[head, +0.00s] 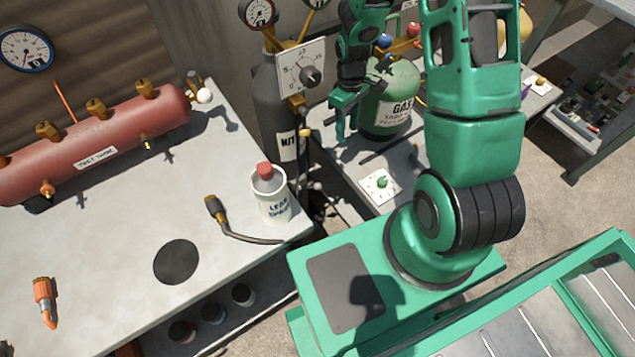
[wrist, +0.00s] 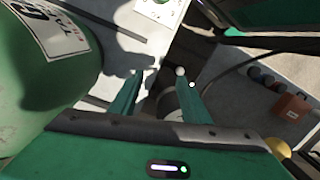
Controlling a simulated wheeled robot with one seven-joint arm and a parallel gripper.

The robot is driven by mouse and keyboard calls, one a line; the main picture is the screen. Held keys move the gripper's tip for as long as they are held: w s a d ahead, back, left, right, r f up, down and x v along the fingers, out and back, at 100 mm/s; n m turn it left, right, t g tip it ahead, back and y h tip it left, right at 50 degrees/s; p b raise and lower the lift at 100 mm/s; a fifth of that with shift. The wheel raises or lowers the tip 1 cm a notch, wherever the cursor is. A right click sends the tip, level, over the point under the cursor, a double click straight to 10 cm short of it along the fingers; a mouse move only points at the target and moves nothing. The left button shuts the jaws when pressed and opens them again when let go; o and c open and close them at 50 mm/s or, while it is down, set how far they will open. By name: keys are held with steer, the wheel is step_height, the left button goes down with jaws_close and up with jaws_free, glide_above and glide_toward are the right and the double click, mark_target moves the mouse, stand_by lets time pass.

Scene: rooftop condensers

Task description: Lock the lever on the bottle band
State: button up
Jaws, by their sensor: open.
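The dark grey bottle (head: 272,100), with a partly covered white label starting "NIT", stands upright between the workbench and the cart. Small dark and brass parts show at its right side. I cannot clearly make out the band or its lever. My gripper (head: 345,132) is to the right of this bottle, apart from it, with its green fingers pointing down. In the wrist view my gripper (wrist: 160,75) is open, with a clear gap between the fingertips. A small pale round knob (wrist: 181,71) shows at the right fingertip; I cannot tell if they touch.
A green gas bottle (head: 390,105) stands close to the right of my gripper and fills the left of the wrist view (wrist: 45,80). A white dial panel (head: 302,66) and gauges are above the grey bottle. A leak spray bottle (head: 270,200) and red tank (head: 95,140) are on the workbench.

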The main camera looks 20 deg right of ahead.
mark_target(311, 187)
steer(key=a+f+n, duration=0.1)
steer(key=a+f, duration=0.2)
steer(key=f, duration=0.5)
steer(key=a+f+y, duration=0.1)
steer(key=a+f, duration=0.2)
steer(key=f, duration=0.5)
steer(key=s+a+f+n, duration=0.1)
steer(key=a+f, duration=0.2)
steer(key=f, duration=0.5)
steer(key=shift+s+a+f+n, duration=0.1)
steer(key=shift+a+n, duration=0.2)
jaws_close()
steer(key=shift+a, duration=0.1)
